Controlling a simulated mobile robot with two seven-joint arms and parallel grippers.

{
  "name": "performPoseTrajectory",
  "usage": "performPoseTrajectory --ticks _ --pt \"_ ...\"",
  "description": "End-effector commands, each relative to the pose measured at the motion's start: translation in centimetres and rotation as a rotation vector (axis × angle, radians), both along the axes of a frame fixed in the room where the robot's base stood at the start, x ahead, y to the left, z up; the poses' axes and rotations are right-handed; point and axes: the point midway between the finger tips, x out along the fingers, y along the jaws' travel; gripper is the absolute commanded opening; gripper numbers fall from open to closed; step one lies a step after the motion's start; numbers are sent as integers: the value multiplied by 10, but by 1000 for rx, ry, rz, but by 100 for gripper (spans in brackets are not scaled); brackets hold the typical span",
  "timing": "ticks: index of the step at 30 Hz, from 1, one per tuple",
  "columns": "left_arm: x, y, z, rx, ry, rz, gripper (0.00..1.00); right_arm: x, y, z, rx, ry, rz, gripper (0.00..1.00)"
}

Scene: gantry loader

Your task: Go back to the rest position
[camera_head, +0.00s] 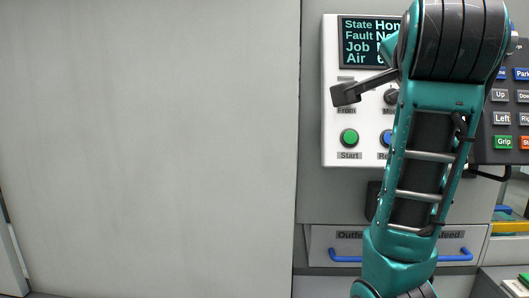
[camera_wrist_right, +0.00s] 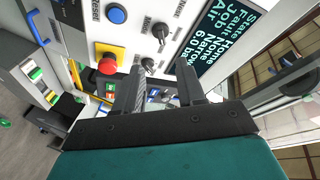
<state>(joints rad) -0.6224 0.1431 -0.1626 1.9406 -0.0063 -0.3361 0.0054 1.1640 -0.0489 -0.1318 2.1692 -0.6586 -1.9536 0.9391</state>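My right arm rises across the right side of the head view, in front of the control panel (camera_head: 335,130). In the right wrist view the two dark fingers of that gripper (camera_wrist_right: 160,88) stand apart, pointing at the panel face. A black knob (camera_wrist_right: 150,65) shows beyond the gap between them; I cannot tell whether a finger touches it. Nothing is clearly held. My left gripper is in neither view.
A display (camera_head: 360,42) reads "State Home". Green Start (camera_head: 349,137) and blue buttons sit below. A keypad pendant (camera_head: 495,150) hangs at right. A drawer with blue handles (camera_head: 345,256) lies below. A red stop button (camera_wrist_right: 107,64) is near the fingers. A large plain grey panel (camera_head: 150,140) fills the left.

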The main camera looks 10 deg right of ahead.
Motion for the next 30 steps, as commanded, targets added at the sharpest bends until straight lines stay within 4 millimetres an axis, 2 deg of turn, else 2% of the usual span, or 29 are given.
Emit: performPoseTrajectory --ticks 2,5,11,16,21,23,27,30 --pt "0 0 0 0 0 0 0 6 0 -15 -22 38 13 39" --pt "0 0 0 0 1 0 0 17 2 -49 -77 127 49 39" --pt "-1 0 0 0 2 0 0 32 9 -152 -241 379 188 39" --pt "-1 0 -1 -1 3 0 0 24 17 -242 -365 582 337 39" --pt "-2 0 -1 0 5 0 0 -4 27 -327 -468 770 508 39" --pt "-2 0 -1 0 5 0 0 -18 31 -355 -500 830 575 39" --pt "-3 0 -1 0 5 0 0 -59 40 -415 -560 961 737 39" --pt "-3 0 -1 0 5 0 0 -94 48 -452 -592 1041 860 39"
